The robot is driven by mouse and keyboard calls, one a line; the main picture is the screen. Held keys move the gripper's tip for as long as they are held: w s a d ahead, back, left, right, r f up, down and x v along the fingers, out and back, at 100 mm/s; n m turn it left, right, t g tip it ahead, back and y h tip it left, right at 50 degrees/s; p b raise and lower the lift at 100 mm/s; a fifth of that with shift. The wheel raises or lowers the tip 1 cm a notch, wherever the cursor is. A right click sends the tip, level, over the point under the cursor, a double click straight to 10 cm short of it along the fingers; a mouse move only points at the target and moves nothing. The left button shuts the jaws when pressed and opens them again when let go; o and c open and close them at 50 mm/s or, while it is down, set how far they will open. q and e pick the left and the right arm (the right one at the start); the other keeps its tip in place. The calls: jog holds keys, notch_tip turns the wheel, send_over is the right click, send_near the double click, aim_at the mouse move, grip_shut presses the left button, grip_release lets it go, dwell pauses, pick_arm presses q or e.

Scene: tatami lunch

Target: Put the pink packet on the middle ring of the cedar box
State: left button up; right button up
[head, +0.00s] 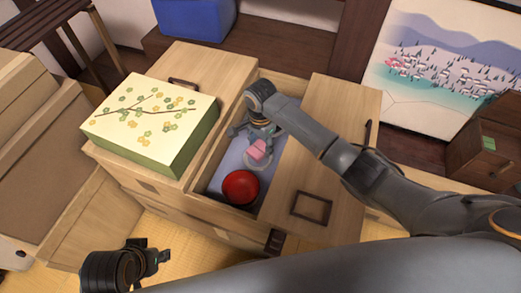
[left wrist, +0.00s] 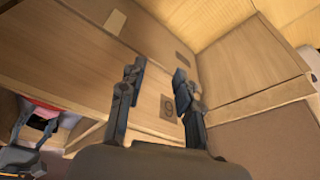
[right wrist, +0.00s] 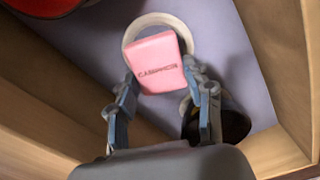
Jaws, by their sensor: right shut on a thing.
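The pink packet (head: 259,148) is inside the open middle of the pale cedar box (head: 205,163). My right gripper (head: 261,135) reaches down into that opening. In the right wrist view its two fingers (right wrist: 160,88) are shut on the near end of the packet (right wrist: 156,60). The packet is over a pale ring (right wrist: 160,18) on the lavender floor, covering much of it; I cannot tell whether they touch. The ring also shows in the head view (head: 256,164). My left gripper (head: 160,255) is empty; its fingers (left wrist: 160,85) stand apart in the left wrist view.
A red bowl (head: 240,187) sits in the same opening, near its front. A dark round vessel (right wrist: 233,123) is beside the right finger, partly hidden. A green flowered box (head: 150,113) stands on the left lid. Wooden walls border the opening closely.

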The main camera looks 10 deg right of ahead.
aim_at(261, 147)
jog(key=shift+f+b, duration=0.35)
jog(key=shift+f, duration=0.6)
pick_arm(q)
jog(key=shift+s+r, duration=0.3)
jog(key=shift+r, duration=0.2)
pick_arm(e)
jog(key=shift+f, duration=0.4)
jog(key=shift+f, duration=0.1)
jog(key=o, duration=1)
notch_tip(261, 147, up, 3)
jog(key=shift+f+p, duration=0.15)
jog(key=shift+p, duration=0.4)
notch_tip(261, 147, up, 9)
jog(key=p, duration=0.3)
jog(key=shift+f, duration=0.15)
pick_arm(q)
jog(key=s+x, duration=0.2)
jog(key=x, duration=1)
jog(key=shift+s+f+g, duration=0.15)
jog(key=shift+f+g, duration=0.15)
jog(key=shift+f, duration=0.4)
pick_arm(e)
jog(key=shift+r, duration=0.45)
